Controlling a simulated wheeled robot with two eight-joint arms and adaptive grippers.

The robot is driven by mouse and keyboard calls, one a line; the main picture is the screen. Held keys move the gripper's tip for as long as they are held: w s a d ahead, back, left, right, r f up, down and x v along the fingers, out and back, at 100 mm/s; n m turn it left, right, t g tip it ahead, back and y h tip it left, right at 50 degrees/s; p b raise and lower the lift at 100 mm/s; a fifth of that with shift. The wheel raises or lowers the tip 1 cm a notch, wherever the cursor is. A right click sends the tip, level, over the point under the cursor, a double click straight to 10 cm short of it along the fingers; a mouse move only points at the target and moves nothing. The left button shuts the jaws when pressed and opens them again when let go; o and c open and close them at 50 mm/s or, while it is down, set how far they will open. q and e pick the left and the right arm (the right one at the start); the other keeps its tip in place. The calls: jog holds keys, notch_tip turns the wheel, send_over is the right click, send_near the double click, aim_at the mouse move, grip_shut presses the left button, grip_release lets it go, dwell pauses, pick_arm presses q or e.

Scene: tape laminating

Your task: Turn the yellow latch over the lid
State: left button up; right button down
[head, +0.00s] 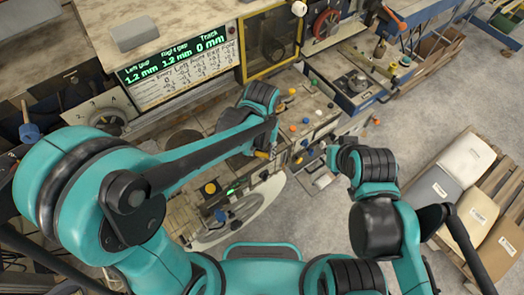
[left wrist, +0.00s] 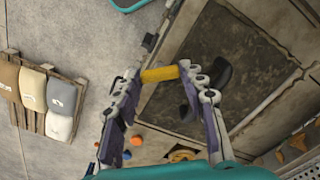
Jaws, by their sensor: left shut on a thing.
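The yellow latch (left wrist: 160,74) shows in the left wrist view as a short yellow bar between the fingertips of my left gripper (left wrist: 161,76). The gripper is shut on it, one finger at each end. A dark square panel in a pale frame (left wrist: 238,60), which may be the lid, lies beside the latch; I cannot tell whether the latch overlaps it. In the head view a small yellow piece (head: 262,154) shows at the end of my left arm, and the arm hides most of the fingers. My right arm's end (head: 338,152) is to the right, its fingers not clear.
The machine bench carries several coloured knobs (head: 292,128) near my left wrist. A display panel (head: 180,68) and a yellow-framed window (head: 270,42) stand behind. A pallet with sacks (head: 468,160) is on the floor at right. The floor between is clear.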

aim_at(262, 153)
pick_arm(q)
jog(key=m+b, duration=0.1)
jog(key=m, duration=0.3)
jog(key=shift+m, duration=1.9)
jog(key=shift+b, duration=0.3)
jog(key=o, duration=1.2)
jog(key=shift+c, duration=0.2)
notch_tip(262, 153, up, 12)
